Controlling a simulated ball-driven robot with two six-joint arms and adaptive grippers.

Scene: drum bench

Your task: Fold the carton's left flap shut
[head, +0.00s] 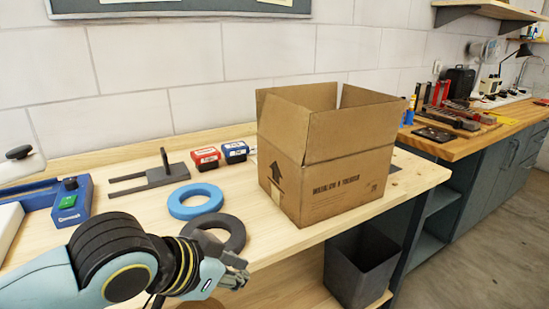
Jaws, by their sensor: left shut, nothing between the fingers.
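The brown cardboard carton (345,190) stands on the light wooden bench with its flaps up and its top open. Its left flap (281,125) stands roughly upright above the side marked with a black arrow. My left gripper (240,273) is at the bench's front edge, below and to the left of the carton and apart from it. Its fingers are shut and empty. My right gripper is not in view. The carton's inside floor is hidden.
A blue ring (178,205) and a dark grey ring (236,235) lie left of the carton. Red (206,158) and blue (235,152) small boxes and a dark forked stand (160,178) sit behind them. A grey bin (350,280) stands below the bench.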

